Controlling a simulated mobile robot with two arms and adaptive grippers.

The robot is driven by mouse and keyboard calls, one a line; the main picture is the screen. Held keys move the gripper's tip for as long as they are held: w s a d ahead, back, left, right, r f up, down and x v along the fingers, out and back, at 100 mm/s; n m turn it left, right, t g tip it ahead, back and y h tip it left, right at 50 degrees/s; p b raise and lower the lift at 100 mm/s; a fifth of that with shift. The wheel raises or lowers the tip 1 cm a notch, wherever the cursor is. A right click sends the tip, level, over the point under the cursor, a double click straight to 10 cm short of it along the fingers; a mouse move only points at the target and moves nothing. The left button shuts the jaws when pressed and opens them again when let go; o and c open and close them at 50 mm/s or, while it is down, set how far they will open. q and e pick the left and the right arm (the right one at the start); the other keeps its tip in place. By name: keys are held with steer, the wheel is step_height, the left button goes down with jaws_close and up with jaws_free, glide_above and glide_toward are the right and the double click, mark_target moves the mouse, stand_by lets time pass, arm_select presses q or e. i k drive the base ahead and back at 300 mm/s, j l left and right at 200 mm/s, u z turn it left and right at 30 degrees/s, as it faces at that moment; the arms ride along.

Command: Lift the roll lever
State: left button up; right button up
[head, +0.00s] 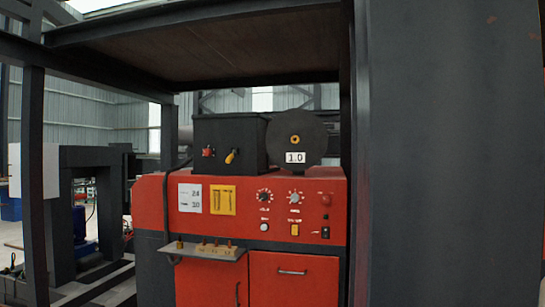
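A red and grey machine (260,192) stands ahead in the head view. A black box (229,143) sits on its top, with a small red part (208,152) and a small yellow lever-like part (231,156) on its front. To the right of the box is a round black roll (297,138) with a yellow hub and a white "1.0" label (295,157). I cannot tell which of these parts is the roll lever. Neither of my grippers is in view.
The red panel carries dials (295,197), buttons and a yellow sign (223,200). A grey shelf (205,252) with several brass pieces juts out below. A dark column (445,150) fills the right side. A dark frame post (34,180) stands at left, a beam above.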

mark_target(229, 158)
steer(key=i+j+u, duration=0.1)
steer(key=j, duration=0.3)
steer(key=i+j+u, duration=0.15)
steer(key=i+j, duration=1.2)
steer(key=j, duration=0.15)
steer(key=i+j+z, duration=0.2)
steer(key=k+l+z, duration=0.1)
steer(key=z, duration=1.25)
